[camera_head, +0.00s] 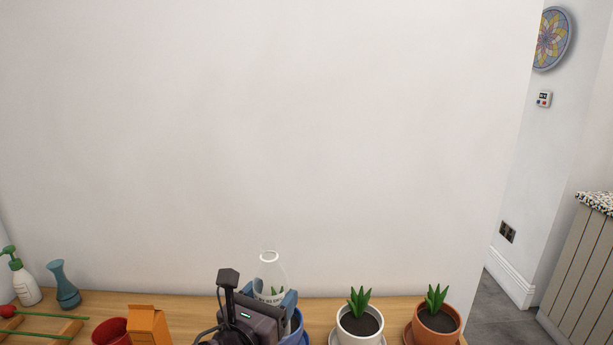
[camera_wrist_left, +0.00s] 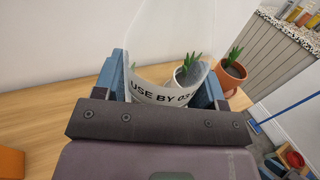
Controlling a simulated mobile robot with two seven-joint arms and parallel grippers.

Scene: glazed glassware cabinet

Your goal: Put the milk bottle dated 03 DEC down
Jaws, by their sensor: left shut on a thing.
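The milk bottle (camera_head: 268,270) is clear with a white rim at its mouth. It stands upright above the wooden surface in the head view, and whether its base touches is hidden. In the left wrist view the bottle (camera_wrist_left: 158,92) fills the space between the blue fingers, and its print reads "USE BY 03", the rest cut off. My left gripper (camera_head: 275,299) is shut on the bottle, with a blue finger on either side. My right gripper is not in view.
A wooden top (camera_head: 190,306) runs along a white wall. A white-potted plant (camera_head: 360,325) and a terracotta-potted plant (camera_head: 436,322) stand to the right. An orange carton (camera_head: 147,325), red cup (camera_head: 110,331), blue vase (camera_head: 65,286) and pump bottle (camera_head: 24,280) stand to the left.

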